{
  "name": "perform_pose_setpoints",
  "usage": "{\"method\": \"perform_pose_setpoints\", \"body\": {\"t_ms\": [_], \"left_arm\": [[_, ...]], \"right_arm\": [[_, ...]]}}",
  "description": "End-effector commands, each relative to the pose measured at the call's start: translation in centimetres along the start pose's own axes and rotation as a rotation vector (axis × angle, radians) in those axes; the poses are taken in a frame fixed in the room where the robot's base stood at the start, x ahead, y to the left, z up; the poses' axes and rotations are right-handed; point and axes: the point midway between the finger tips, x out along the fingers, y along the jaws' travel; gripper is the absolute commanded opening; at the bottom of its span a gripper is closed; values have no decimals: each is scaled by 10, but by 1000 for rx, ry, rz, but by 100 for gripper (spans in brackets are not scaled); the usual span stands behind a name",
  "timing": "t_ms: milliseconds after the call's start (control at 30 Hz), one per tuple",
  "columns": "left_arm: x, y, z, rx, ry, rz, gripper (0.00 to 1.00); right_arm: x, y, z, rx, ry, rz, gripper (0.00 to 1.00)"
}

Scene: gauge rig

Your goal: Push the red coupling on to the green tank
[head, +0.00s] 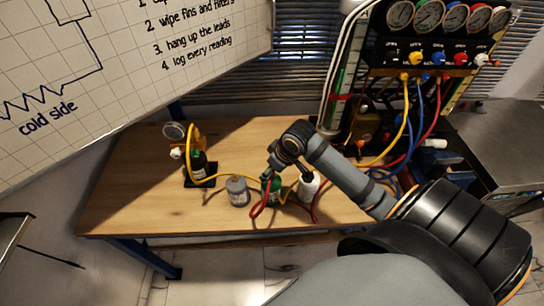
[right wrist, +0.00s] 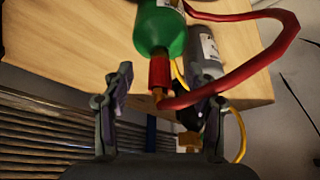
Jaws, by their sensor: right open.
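The green tank (head: 272,186) stands near the table's front edge, partly hidden by my right arm. In the right wrist view the green tank (right wrist: 161,32) shows its rounded top. The red coupling (right wrist: 159,74) sits in line with the tank's neck, against or very near it; I cannot tell whether it is seated. A red hose (right wrist: 254,75) curves away from its brass end. My right gripper (right wrist: 164,98) is open, with one finger on each side of the coupling and gaps between. In the head view my right gripper (head: 271,170) is over the green tank. My left gripper is out of view.
A grey tank (head: 237,191) stands left of the green one and a white tank (head: 308,187) right. A black bottle with a gauge (head: 198,164) stands further left, its yellow hose (head: 222,176) crossing the table (head: 125,195). The gauge panel (head: 436,50) stands back right.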

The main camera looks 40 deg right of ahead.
Motion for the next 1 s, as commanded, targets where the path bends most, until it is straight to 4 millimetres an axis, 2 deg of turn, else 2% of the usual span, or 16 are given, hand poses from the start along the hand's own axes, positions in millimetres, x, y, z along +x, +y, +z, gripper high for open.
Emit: {"method": "perform_pose_setpoints", "body": {"t_ms": [367,700,1000], "left_arm": [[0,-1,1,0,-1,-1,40],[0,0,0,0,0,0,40],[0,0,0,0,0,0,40]], "right_arm": [[-5,1,0,-2,1,2,63],[-54,2,1,-7,-3,7,63],[-73,1,0,-3,0,2,63]]}}
